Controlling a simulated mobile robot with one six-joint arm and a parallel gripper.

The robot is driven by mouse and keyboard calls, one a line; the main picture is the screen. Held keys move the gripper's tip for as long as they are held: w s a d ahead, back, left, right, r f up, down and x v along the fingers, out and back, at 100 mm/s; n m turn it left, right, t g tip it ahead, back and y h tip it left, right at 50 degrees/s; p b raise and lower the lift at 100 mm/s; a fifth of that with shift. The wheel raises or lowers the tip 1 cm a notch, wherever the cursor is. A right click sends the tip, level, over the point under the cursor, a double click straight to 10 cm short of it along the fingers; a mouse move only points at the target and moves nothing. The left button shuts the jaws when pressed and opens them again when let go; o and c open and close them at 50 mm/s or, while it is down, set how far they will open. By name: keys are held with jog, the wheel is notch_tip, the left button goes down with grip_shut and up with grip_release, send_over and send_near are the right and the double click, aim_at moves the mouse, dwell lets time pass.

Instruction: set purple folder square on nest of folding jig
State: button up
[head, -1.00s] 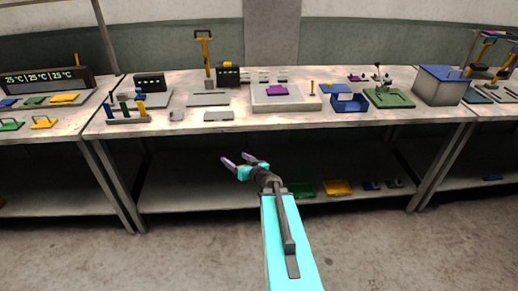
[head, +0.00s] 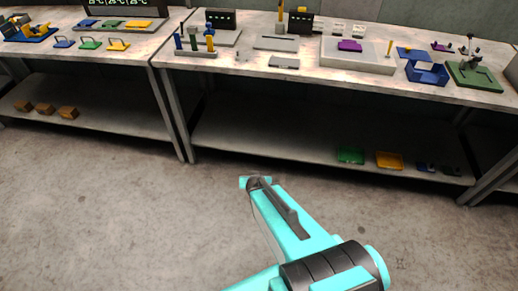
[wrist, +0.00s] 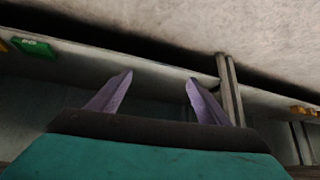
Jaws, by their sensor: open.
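A purple piece (head: 350,45), perhaps the folder, lies on a wide pale block (head: 358,60) on the bench in the head view. A smaller purple piece (head: 440,47) lies farther right, next to a green stand. I cannot tell which of these fixtures is the folding jig or where its nest is. My gripper is open and empty in the wrist view (wrist: 158,80), with its two purple fingers spread apart. In the head view its fingers cannot be made out; my arm's end is in front of and below the bench, apart from both purple pieces.
A blue open box (head: 427,74) and the green stand (head: 474,76) are at the bench's right. Grey plates (head: 284,62) and a rack of upright tools (head: 195,45) are at the left. The lower shelf (head: 270,140) holds green and yellow trays. Floor in front is clear.

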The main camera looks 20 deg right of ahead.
jog(key=s+a+f+n+g+y, duration=0.1)
jog(key=s+a+g, duration=0.3)
jog(key=s, duration=0.6)
jog(key=s+a+f+n+g+y, duration=0.1)
jog(key=s+a+f+n+g, duration=0.1)
jog(key=s, duration=0.8)
jog(key=s+a+f+n+g+y, duration=0.1)
jog(key=s+a+g, duration=0.4)
jog(key=s, duration=0.5)
jog(key=shift+s+a+f+n+g, duration=0.35)
jog(key=shift+f+n+g, duration=0.25)
jog(key=shift+f+g, duration=0.4)
jog(key=shift+c, duration=0.4)
